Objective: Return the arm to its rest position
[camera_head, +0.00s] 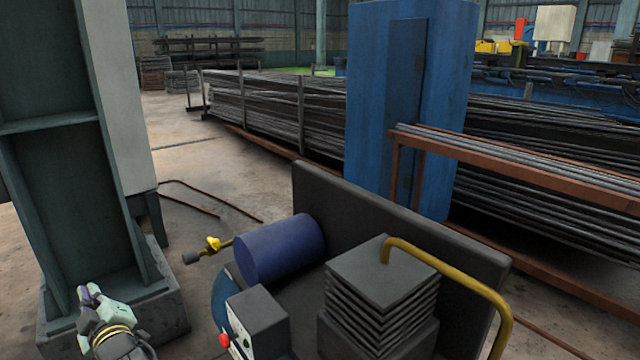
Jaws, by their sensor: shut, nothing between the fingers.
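My gripper (89,294) is at the lower left, in front of the concrete foot of a green steel column. Its fingers are shut and nothing shows between them. Yellow bands ring the dark part of my arm behind it. The blue drum (281,249) lies on its side on the machine, well to the right of my gripper and apart from it. A yellow-ended rod (213,244) sticks out from the drum's left side.
A control box (258,318) with a red button, a ribbed dark block (384,285) and a curved yellow bar (470,280) stand by a dark panel (405,232). The green column (72,190) rises close at left. Open floor (215,160) lies beyond.

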